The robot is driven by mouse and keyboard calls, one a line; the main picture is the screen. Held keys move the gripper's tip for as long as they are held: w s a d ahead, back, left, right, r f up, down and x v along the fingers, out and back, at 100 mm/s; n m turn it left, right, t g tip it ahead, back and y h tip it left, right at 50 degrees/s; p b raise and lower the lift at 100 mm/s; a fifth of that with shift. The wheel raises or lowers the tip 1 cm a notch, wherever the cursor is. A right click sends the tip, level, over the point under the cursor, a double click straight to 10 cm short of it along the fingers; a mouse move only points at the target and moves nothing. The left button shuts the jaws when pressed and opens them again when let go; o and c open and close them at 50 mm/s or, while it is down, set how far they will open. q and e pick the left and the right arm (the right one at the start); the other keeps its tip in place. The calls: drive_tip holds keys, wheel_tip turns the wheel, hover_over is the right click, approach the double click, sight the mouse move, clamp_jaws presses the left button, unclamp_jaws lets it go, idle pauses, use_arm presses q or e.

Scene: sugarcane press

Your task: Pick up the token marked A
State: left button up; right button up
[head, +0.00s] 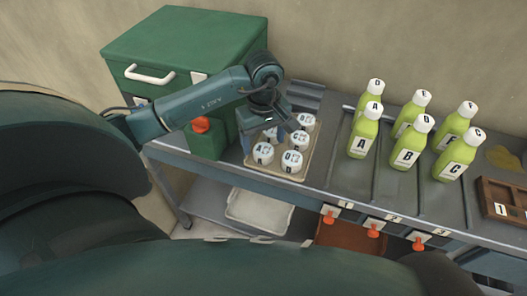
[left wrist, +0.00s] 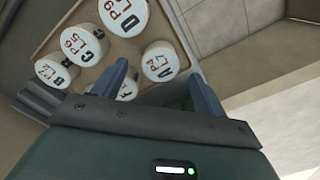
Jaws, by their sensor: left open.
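The token marked A (left wrist: 160,62) is a round white cap-like piece with dark and red lettering. In the left wrist view it shows between and beyond the fingertips of my left gripper (left wrist: 157,76), with a gap to each finger. In the head view token A (head: 263,154) stands at the front left of the tray. My left gripper (head: 281,128) is open and empty above the tray's tokens, behind token A. My right gripper is not in view.
The tan tray (head: 247,159) also holds token D (head: 292,162), token C (left wrist: 83,46), token B (left wrist: 57,70) and a partly hidden token F (left wrist: 126,90). Green bottles (head: 408,145) stand to the right. A green cabinet (head: 190,40) stands behind left.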

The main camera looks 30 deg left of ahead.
sight(263, 150)
use_arm(q)
drive_tip(key=shift+f, duration=1.6)
drive_tip(key=shift+c, duration=0.3)
drive_tip(key=c, duration=1)
